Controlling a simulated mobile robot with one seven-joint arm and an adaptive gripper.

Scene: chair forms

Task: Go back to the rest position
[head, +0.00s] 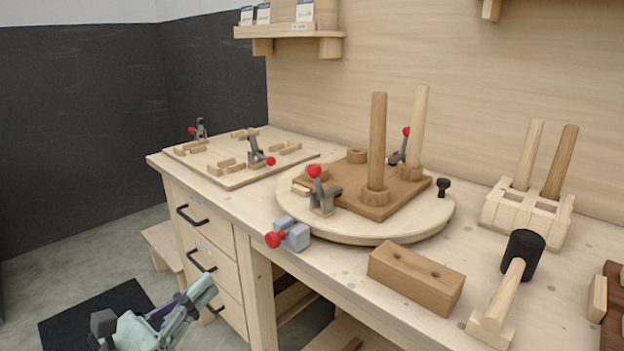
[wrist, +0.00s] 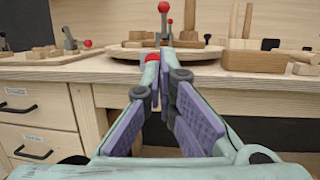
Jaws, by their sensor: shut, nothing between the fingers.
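My gripper (wrist: 162,85) shows in the wrist view with its pale green links and purple finger pads. Its fingertips meet and hold nothing. In the head view my gripper (head: 200,290) is low at the left, in front of the workbench drawers, apart from the bench and below its top. The workbench (head: 245,205) carries a round wooden turntable (head: 430,215). A brown board (head: 345,201) on it holds two upright dowels, with red-knobbed clamps beside it.
A grey clamp with a red knob (head: 292,234) sits at the bench's front edge. A drilled wooden block (head: 416,277), a black-headed mallet (head: 522,252) and a dowel rack (head: 525,210) stand to the right. A jig board (head: 235,175) lies at the left.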

